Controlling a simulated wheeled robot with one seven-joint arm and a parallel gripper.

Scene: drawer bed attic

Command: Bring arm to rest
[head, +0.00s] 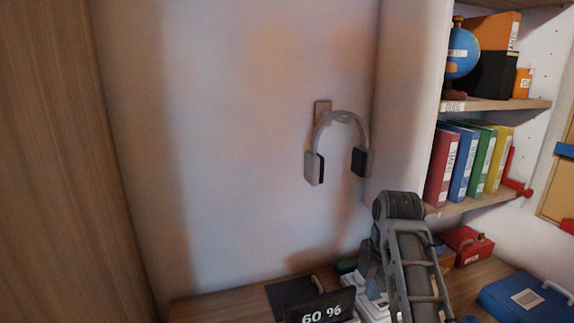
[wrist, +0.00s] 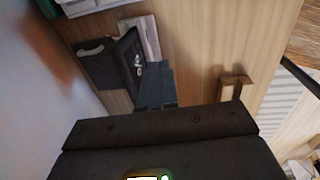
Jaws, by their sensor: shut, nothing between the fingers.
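My arm (head: 412,265) rises from the bottom of the head view, bends at a dark joint and comes down on the far side, over the desk. My gripper (wrist: 156,70) shows in the wrist view as two dark fingers close together, pointing over the wooden desk. It is shut and holds nothing. In the head view the gripper is mostly hidden behind the arm.
Headphones (head: 362,162) hang on the wall left of the arm. Shelves with binders (head: 462,165) and a globe (head: 462,55) stand right. On the desk (head: 205,308) are a "60 %" sign (head: 322,308), a red case (head: 467,245) and a blue case (head: 525,300).

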